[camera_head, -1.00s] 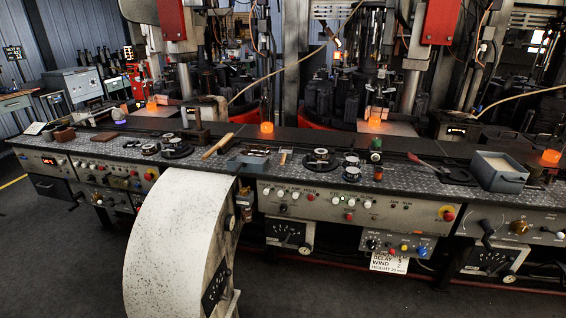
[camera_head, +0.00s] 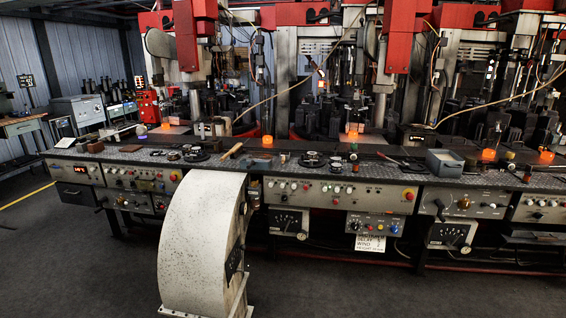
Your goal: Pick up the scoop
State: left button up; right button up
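I cannot make out a scoop for certain. A thin tool with a red end (camera_head: 387,158) lies on the long console's dark top, right of the middle, and may be the scoop. A tool with a wooden handle (camera_head: 232,151) lies further left on the same top. Both are small and far off, so their shapes are unclear. Neither of my grippers shows in the head view.
The long console (camera_head: 330,193) runs across the view, with knobs and gauges on its front. A white curved housing (camera_head: 200,235) juts out before it. A grey bin (camera_head: 445,168) stands on the top. Glowing orange pieces (camera_head: 267,141) sit along it. Dark floor (camera_head: 330,280) in front is clear.

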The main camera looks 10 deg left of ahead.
aim_at(284, 158)
jog(key=z, duration=0.5)
jog(key=i, duration=0.65)
jog(key=z, duration=0.9)
jog(key=i, duration=1.85)
jog(key=u, duration=1.25)
jog(key=i, duration=0.65)
jog(key=u, duration=0.7)
